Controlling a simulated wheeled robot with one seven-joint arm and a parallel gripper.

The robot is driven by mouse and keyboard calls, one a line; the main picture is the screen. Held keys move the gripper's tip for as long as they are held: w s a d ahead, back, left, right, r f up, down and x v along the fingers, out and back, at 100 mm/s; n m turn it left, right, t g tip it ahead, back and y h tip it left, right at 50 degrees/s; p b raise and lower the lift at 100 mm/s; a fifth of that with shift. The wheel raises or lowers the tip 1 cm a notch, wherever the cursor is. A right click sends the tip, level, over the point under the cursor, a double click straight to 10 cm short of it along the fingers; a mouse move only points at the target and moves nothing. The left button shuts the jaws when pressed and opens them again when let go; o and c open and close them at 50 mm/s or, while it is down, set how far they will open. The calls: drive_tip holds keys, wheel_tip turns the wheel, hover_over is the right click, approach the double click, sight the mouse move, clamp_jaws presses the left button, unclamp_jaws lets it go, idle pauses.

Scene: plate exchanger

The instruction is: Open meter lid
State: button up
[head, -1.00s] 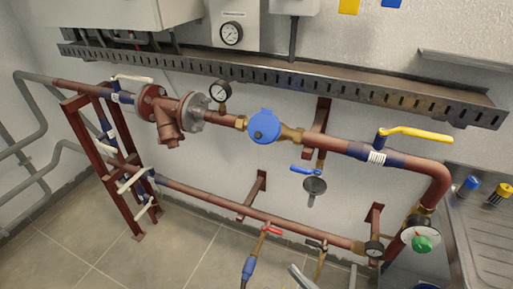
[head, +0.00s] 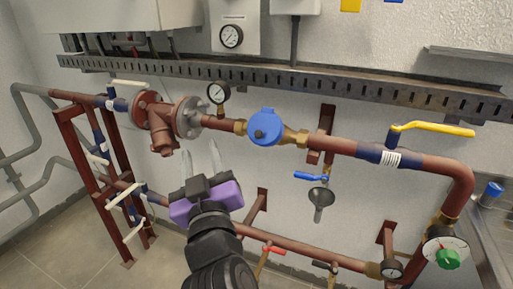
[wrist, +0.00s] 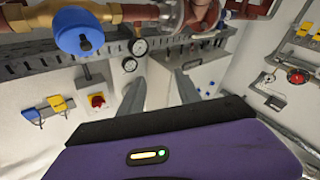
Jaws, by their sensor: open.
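The blue water meter (head: 265,128) sits on the upper red-brown pipe, between brass fittings, and its round blue lid looks shut. It also shows in the wrist view (wrist: 79,32) at the upper left, with a dark knob on its face. My gripper (head: 202,160) is below and left of the meter in the head view, with its two grey fingers pointing up, apart and empty. In the wrist view the fingers (wrist: 160,92) are spread with nothing between them. The gripper appears clear of the meter.
A flanged red-brown valve (head: 160,125) and a small pressure gauge (head: 218,94) are on the pipe left of the meter. A yellow-handled valve (head: 432,129) is to the right. A slotted metal rail (head: 300,83) runs above. The lower pipe (head: 300,250) passes by my arm.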

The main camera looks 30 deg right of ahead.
drive_tip(key=d+r+m+g+h, duration=0.2)
drive_tip(key=d+m+h, duration=0.2)
drive_tip(key=m+g+h, duration=0.4)
drive_tip(key=g, duration=0.1)
approach(258, 134)
drive_tip(key=d, duration=0.1)
drive_tip(key=shift+y, duration=0.3)
drive_tip(key=x, duration=0.8)
drive_tip(key=shift+w+a+r, duration=0.1)
drive_tip(key=shift+w+a, duration=0.05)
drive_tip(key=shift+c, duration=0.4)
clamp_jaws()
